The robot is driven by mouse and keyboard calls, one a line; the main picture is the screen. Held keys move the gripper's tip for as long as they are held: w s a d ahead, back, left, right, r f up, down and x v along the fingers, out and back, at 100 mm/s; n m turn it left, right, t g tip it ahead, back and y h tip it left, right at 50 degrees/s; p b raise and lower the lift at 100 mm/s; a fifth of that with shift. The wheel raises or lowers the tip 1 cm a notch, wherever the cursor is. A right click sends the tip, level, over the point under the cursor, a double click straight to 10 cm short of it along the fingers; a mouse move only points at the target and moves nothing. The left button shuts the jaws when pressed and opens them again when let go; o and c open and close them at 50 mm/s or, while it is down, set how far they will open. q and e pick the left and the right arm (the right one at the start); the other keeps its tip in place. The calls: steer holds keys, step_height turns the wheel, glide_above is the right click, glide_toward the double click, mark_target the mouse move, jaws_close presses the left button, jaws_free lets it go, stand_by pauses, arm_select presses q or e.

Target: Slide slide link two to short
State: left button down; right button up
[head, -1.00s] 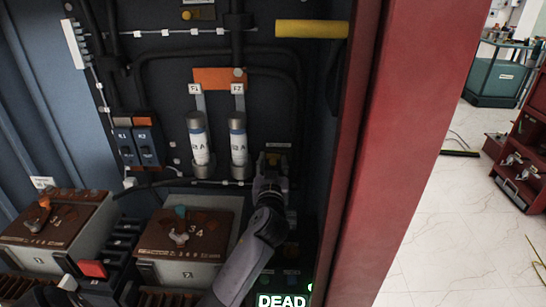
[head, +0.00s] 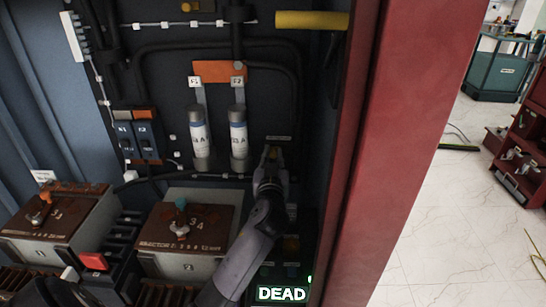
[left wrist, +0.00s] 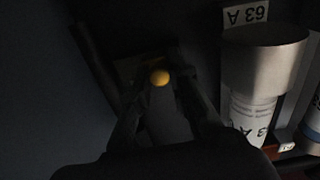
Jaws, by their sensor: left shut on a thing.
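My left gripper (head: 272,156) is at the back panel of the cabinet, right of the two fuses, just under a small label plate. My right gripper is not in view.
Fuses (head: 199,135) and (head: 238,135) stand close to the left of my gripper; one shows large in the left wrist view (left wrist: 262,60). Two brown-topped selector boxes (head: 185,228) stand lower left. A lit DEAD sign (head: 282,294) is below. The red cabinet post (head: 385,150) bounds the right side.

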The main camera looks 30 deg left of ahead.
mark_target(285, 148)
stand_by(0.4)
arm_select(q)
steer(key=shift+w+d+f+b, duration=0.1)
steer(key=shift+w+d+b, duration=0.35)
steer(key=shift+d, duration=0.2)
steer(key=shift+w+d+b, duration=0.3)
steer(key=shift+d+b, duration=0.15)
steer(key=shift+d, duration=0.15)
steer(key=shift+w+d, duration=0.1)
steer(key=shift+d, duration=0.05)
steer(key=c, duration=2)
jaws_free()
steer(key=o, duration=0.5)
